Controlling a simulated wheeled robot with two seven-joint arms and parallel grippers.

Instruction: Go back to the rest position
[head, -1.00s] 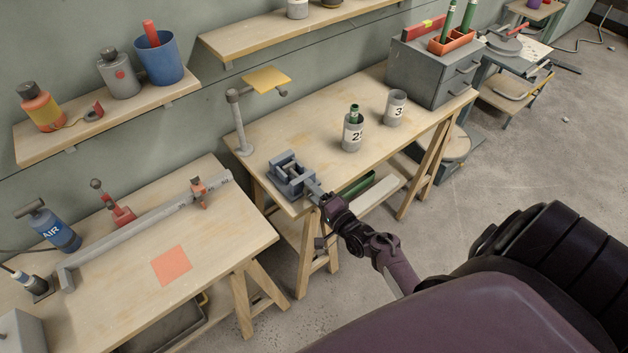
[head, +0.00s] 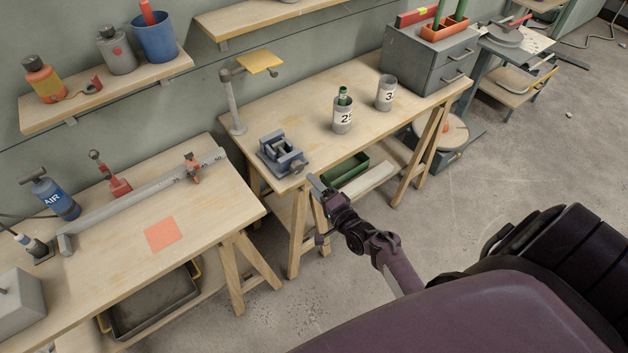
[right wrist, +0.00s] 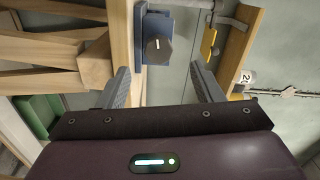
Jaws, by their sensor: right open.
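My right gripper (head: 317,187) is at the front edge of the far workbench in the head view, just in front of the grey-blue vise (head: 283,155). In the right wrist view its two fingers (right wrist: 165,88) are spread apart with nothing between them. The vise and its dark round knob (right wrist: 158,50) show beyond the fingers, apart from them. My left gripper is not in view.
The near workbench (head: 110,270) bears a long rail (head: 150,200). Open floor (head: 480,160) lies to the right.

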